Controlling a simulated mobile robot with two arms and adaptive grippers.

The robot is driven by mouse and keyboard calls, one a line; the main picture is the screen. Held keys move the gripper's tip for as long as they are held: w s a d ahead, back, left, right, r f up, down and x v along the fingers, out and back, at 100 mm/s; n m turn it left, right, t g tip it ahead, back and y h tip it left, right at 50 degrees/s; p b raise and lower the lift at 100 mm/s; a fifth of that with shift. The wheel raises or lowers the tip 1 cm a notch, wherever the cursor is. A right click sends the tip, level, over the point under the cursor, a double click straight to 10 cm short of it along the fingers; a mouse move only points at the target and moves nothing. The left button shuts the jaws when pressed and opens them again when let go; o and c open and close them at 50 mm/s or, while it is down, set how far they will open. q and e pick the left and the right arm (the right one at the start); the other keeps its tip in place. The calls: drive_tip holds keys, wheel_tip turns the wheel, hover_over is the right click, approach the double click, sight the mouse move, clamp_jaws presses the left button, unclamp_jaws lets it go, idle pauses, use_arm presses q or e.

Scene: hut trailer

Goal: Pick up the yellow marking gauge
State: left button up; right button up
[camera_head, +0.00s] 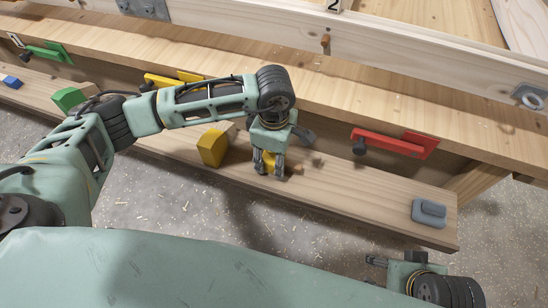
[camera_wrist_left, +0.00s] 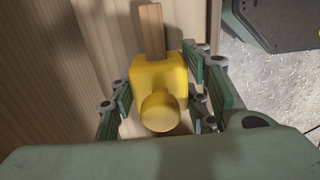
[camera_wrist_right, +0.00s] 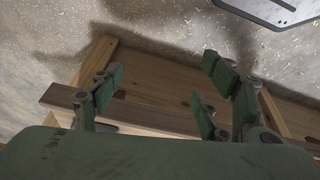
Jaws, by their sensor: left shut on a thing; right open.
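The yellow marking gauge (camera_wrist_left: 160,75) sits between the fingers of my left gripper (camera_wrist_left: 158,98) in the left wrist view. It has a yellow body with a round knob and a wooden beam running up the picture. In the head view my left gripper (camera_head: 270,167) points down at the lower plank and is shut on the gauge, which is mostly hidden by the fingers. Whether the gauge touches the plank I cannot tell. My right gripper (camera_head: 378,263) is low at the right in the head view, and its fingers are open and empty in the right wrist view (camera_wrist_right: 160,95).
The lower plank (camera_head: 370,204) also bears a yellow block (camera_head: 212,147), a green block (camera_head: 68,98), a small blue block (camera_head: 11,82) and a grey object (camera_head: 429,212). A red clamp (camera_head: 390,143), yellow clamp (camera_head: 170,80) and green clamp (camera_head: 45,52) are along the bench edge above.

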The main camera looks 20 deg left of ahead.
use_arm(q)
wheel_tip(320, 180, up, 4)
drive_tip(key=shift+w+r+p, duration=0.1)
drive_tip(key=shift+p, duration=0.25)
drive_tip(key=d+r, duration=0.6)
drive_tip(key=d, duration=0.5)
drive_tip(key=shift+s+d+r+p, duration=0.2)
drive_tip(key=shift+s+d+p, duration=0.1)
drive_tip(key=shift+d+p, duration=0.05)
use_arm(e)
drive_tip(key=x, duration=0.5)
drive_tip(key=shift+s+f, duration=0.1)
drive_tip(key=shift+f, duration=0.1)
